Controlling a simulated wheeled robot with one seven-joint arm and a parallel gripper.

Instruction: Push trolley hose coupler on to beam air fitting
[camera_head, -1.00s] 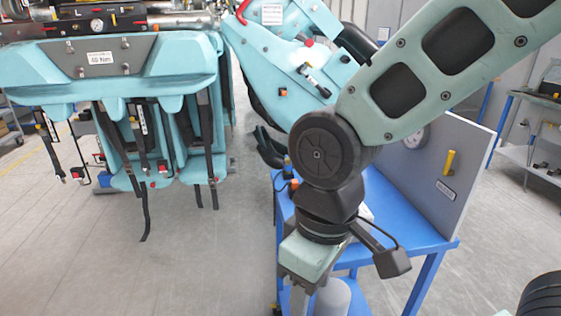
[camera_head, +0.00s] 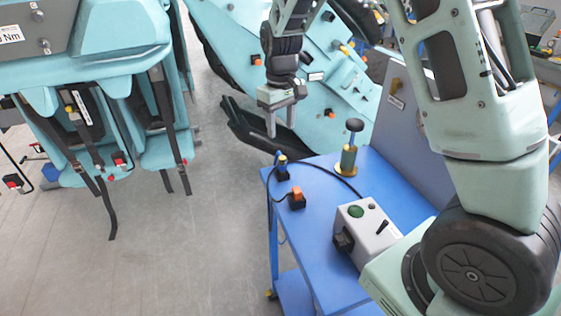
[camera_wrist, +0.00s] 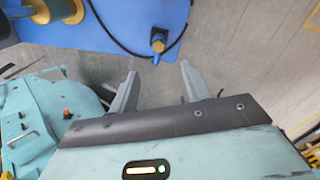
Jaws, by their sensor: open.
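The blue trolley (camera_head: 325,240) stands in the middle of the head view. A small dark coupler with a brass end (camera_head: 282,164) sits at its far left corner, with a black hose (camera_head: 325,170) running over the top; the coupler also shows in the wrist view (camera_wrist: 158,42). My gripper (camera_head: 281,128) is open and empty, above and beyond that corner. In the wrist view my fingertips (camera_wrist: 158,75) are spread below the coupler in the picture, apart from it. The teal beam (camera_head: 100,40) is at the left; I cannot tell which small part on it is the air fitting.
On the trolley are a grey box (camera_head: 365,230) with a green button, a brass post with a black knob (camera_head: 348,150) and an orange-black block (camera_head: 297,199). A grey panel (camera_head: 405,115) rises behind. Straps (camera_head: 108,210) hang under the beam. The floor (camera_head: 200,240) between is clear.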

